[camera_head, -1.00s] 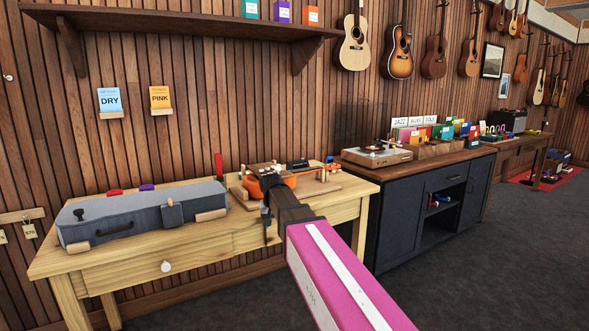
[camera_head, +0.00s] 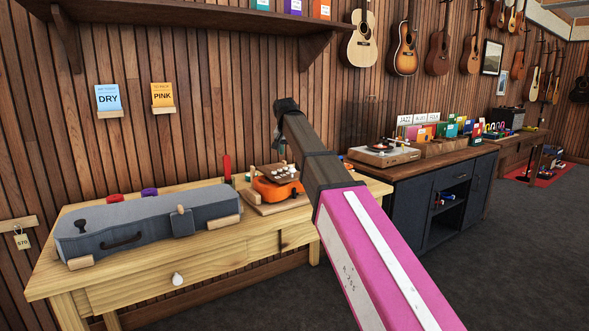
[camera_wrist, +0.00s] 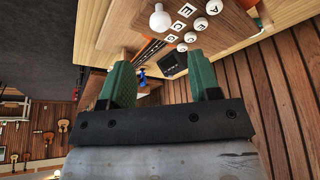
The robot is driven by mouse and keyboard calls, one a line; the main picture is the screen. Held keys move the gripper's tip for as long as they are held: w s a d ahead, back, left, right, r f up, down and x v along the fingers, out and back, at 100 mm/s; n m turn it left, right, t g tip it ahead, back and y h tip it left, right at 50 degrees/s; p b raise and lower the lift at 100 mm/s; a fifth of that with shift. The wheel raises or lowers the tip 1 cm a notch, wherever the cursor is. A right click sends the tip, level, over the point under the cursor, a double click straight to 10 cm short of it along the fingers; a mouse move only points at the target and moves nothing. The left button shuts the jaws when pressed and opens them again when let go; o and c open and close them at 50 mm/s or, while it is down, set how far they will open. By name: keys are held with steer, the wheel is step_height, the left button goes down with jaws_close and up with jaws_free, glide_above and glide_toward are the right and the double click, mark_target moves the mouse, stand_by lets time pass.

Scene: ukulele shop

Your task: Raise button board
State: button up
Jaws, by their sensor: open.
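The button board (camera_head: 280,174) is a small brown panel with a light dotted row, above the orange ukulele body (camera_head: 277,190) on the wooden bench. In the wrist view the board (camera_wrist: 214,42) appears as tan wood with several round white buttons beside lettered squares. A larger white knob (camera_wrist: 160,18) stands out nearer the camera. My gripper (camera_head: 287,104) is raised above and behind the ukulele, apart from the board. Its green fingers (camera_wrist: 160,62) are spread and nothing is between them at close range. My arm hides the right part of the ukulele and its stand.
A grey instrument case (camera_head: 148,224) lies on the bench (camera_head: 203,255) to the left. A red upright post (camera_head: 227,168) stands behind the ukulele. A dark cabinet (camera_head: 415,212) with a turntable (camera_head: 384,155) stands to the right. A wall shelf (camera_head: 180,17) overhangs the back.

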mark_target(280, 170)
steer(key=x, duration=0.9)
steer(key=shift+f, duration=0.15)
